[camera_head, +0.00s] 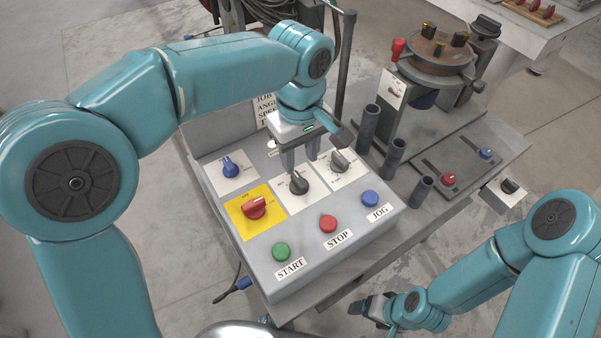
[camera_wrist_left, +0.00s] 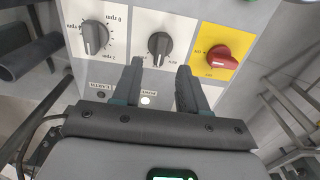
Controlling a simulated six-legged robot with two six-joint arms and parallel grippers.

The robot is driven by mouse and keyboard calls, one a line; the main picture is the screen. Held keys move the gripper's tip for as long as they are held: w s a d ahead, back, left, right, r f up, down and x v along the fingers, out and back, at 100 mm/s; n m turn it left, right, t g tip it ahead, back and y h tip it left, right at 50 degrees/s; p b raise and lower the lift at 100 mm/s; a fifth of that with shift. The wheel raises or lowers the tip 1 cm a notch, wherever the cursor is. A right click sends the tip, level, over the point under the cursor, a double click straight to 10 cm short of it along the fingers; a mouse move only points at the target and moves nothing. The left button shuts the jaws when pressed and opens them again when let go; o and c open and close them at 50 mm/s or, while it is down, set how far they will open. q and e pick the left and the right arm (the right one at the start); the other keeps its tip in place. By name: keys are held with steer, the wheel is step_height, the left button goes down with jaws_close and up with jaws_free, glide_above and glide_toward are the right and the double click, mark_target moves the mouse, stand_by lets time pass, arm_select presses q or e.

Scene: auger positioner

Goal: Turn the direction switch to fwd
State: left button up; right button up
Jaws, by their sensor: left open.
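The direction switch (camera_head: 298,184) is a black knob on a white plate in the middle of the sloped control panel (camera_head: 264,265). In the left wrist view the switch (camera_wrist_left: 158,44) has small labels below it, one apparently reading "REV"; its handle looks roughly upright there. My left gripper (camera_head: 301,162) is open, its fingers pointing down just above the switch. In the left wrist view the fingertips (camera_wrist_left: 160,70) lie on both sides of the lower edge of the knob, not closed on it. My right gripper (camera_head: 371,309) is low at the front right, away from the panel.
A red knob (camera_head: 254,207) on a yellow plate, a blue knob (camera_head: 230,168) and an rpm knob (camera_head: 340,161) surround the switch. Green (camera_head: 281,252), red (camera_head: 328,224) and blue (camera_head: 370,199) buttons line the front. Dark posts (camera_head: 394,158) stand to the right.

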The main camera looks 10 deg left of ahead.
mark_target(299, 179)
arm_select(q)
step_height(299, 179, down, 6)
steer(key=shift+s+a+r, duration=0.1)
steer(key=shift+f, duration=0.4)
jaws_close()
